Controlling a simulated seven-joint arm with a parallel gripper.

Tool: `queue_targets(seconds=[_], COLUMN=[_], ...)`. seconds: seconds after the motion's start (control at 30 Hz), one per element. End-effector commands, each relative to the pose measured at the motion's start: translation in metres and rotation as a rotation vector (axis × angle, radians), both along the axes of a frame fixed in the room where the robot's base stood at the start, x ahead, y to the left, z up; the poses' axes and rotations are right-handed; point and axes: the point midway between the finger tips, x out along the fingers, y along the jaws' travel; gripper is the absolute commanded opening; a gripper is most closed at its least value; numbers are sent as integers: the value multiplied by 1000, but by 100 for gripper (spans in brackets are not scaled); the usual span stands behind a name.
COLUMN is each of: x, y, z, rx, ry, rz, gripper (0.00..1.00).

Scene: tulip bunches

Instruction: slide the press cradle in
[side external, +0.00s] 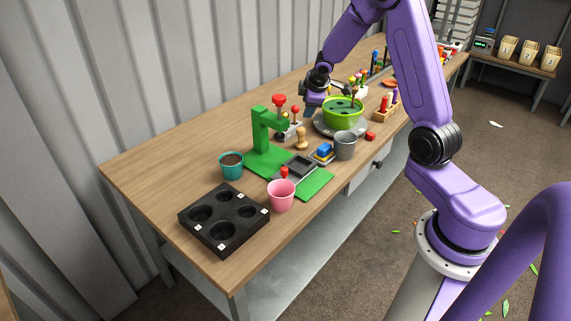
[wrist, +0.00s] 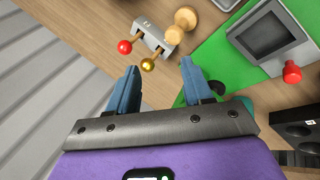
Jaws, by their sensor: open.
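The green press (side external: 260,132) stands upright on a green base plate (side external: 317,184) on the bench. The grey press cradle (side external: 300,166) sits on the plate, out in front of the press column, with a red knob (side external: 284,172) on its near side. In the wrist view the cradle (wrist: 268,38) and its red knob (wrist: 291,72) are at the upper right. My gripper (wrist: 160,66) is open with nothing between its fingers. It is above the bench behind the press, apart from the cradle. In the side view its fingertips are partly hidden.
A grey lever box (wrist: 151,38) and a wooden peg (wrist: 183,20) lie just ahead of the fingers. A pink cup (side external: 281,196), grey cup (side external: 345,146), teal pot (side external: 231,166) and black tray (side external: 224,243) surround the press. A green bowl (side external: 343,112) stands farther back.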

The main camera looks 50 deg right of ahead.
Motion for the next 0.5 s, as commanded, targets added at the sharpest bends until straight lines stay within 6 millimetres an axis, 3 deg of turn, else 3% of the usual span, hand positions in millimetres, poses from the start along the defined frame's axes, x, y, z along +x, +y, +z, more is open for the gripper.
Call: queue_targets(seconds=[0.2,0.4,0.5], x=[-11,-30,-37], y=[56,126,151], z=[25,44,51], rx=[121,296,358], ry=[124,273,326], rz=[-297,-449,-479], gripper=[50,50,50])
